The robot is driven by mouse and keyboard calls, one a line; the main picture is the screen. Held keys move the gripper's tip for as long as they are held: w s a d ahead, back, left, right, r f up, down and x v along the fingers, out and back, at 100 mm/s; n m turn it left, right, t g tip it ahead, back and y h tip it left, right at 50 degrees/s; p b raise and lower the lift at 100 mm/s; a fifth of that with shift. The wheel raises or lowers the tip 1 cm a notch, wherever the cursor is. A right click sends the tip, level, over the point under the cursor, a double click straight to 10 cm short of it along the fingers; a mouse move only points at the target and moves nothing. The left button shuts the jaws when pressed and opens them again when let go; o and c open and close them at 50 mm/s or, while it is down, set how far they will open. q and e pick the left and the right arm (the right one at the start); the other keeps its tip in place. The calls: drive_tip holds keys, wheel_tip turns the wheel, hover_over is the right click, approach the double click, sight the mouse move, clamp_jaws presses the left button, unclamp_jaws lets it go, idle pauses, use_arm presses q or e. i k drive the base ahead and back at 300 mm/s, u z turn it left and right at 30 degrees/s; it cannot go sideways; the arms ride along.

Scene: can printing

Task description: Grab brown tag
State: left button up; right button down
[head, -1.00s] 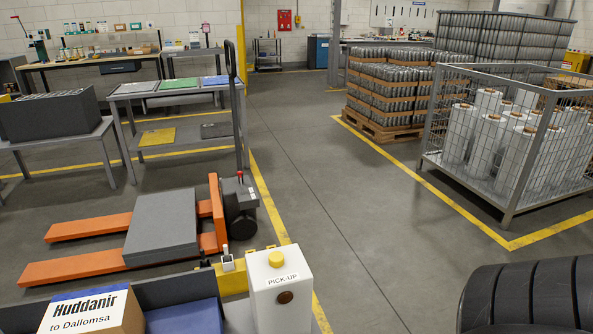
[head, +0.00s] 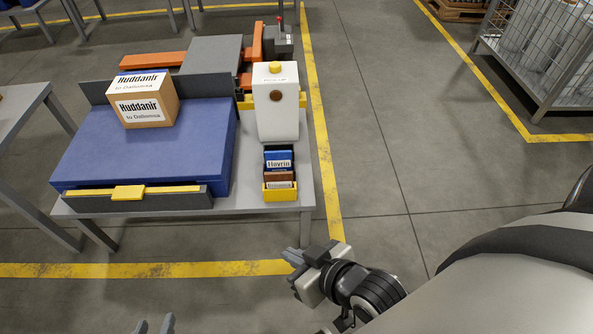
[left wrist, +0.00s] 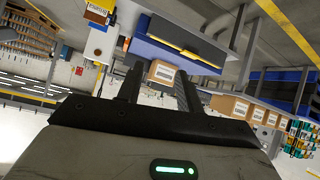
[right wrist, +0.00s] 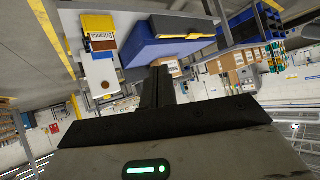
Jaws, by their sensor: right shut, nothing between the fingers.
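The brown tag (head: 278,176) stands in a small yellow holder (head: 280,194) at the table's front right corner. A blue tag (head: 279,157) marked Havrin stands behind it, and a tag with a white label is in front. The holder also shows in the right wrist view (right wrist: 97,22). My right gripper (head: 292,256) is shut and empty, below and in front of the holder, apart from it. My left gripper (head: 154,325) shows only its fingertips at the bottom edge; it is open and empty in the left wrist view (left wrist: 157,85).
A white pick-up box (head: 276,115) stands behind the holder. To its left, a cardboard box (head: 145,103) sits on a blue platform (head: 150,155). The grey table edge (head: 306,185) is near the right gripper. The floor to the right is clear, with a wire cage beyond.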

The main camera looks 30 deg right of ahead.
sight(282, 179)
drive_tip(key=z, duration=0.45)
drive_tip(key=i, duration=0.6)
drive_tip(key=z, duration=0.4)
drive_tip(key=k, duration=0.45)
drive_tip(key=u, duration=1.4)
drive_tip(key=i, duration=0.65)
drive_tip(key=z, duration=1.9)
drive_tip(key=k, duration=0.5)
drive_tip(key=z, duration=1.65)
drive_tip(key=i, duration=1.1)
drive_tip(key=u, duration=0.5)
